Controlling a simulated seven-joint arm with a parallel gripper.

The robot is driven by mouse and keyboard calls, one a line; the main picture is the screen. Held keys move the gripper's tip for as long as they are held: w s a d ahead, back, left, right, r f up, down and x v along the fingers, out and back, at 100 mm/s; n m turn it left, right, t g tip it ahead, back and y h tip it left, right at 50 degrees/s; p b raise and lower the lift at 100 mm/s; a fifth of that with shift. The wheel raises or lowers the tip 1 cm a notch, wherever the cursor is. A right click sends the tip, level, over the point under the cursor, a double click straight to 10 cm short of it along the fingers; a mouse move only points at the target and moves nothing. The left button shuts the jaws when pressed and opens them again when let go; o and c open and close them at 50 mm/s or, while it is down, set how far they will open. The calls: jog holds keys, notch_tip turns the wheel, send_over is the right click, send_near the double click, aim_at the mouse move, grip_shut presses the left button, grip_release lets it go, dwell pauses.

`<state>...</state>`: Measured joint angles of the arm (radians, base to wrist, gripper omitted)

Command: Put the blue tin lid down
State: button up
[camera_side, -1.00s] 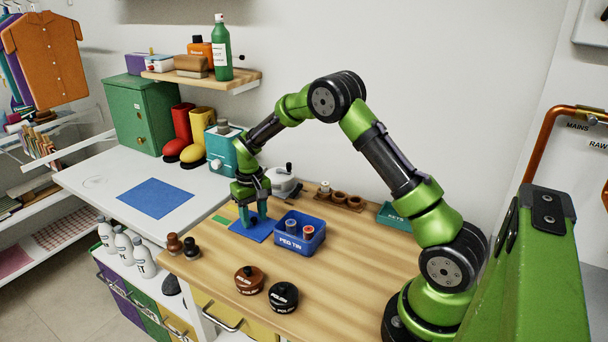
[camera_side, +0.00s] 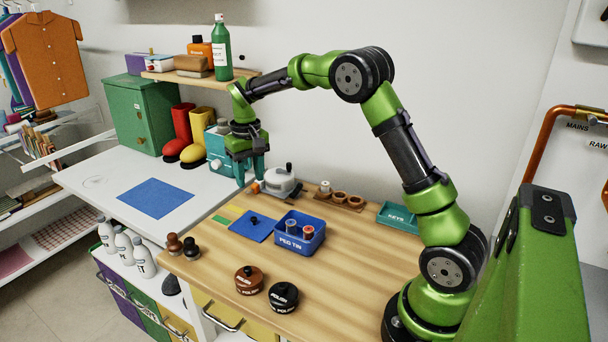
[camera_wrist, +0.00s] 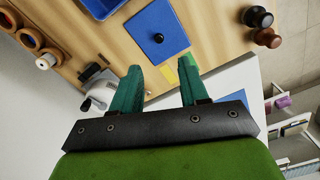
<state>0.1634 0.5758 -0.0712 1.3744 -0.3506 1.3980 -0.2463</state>
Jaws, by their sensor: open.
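The blue tin lid (camera_side: 252,225) lies flat on the wooden bench, its dark knob upward, just left of the peg tin. The blue peg tin (camera_side: 299,234) is open and holds two spools. My gripper (camera_side: 248,183) is raised above and behind the lid, apart from it. In the wrist view my gripper (camera_wrist: 160,84) has its two teal fingers spread with nothing between them.
A white hand-cranked device (camera_side: 279,183) stands close to my gripper. A wooden rack of rings (camera_side: 340,198) and a teal keys tray (camera_side: 397,217) are behind the peg tin. Two polish tins (camera_side: 249,280) sit at the front.

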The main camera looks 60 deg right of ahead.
jog(key=s+a+r+t, duration=0.2)
jog(key=s+a+r, duration=0.35)
jog(key=r, duration=0.25)
jog(key=s+a+r+t+y, duration=0.1)
jog(key=s+a, duration=0.3)
jog(key=s, duration=0.5)
jog(key=s+a+r+t+y, duration=0.1)
jog(key=s+a+t, duration=0.3)
jog(key=s, duration=0.6)
jog(key=shift+n, duration=0.3)
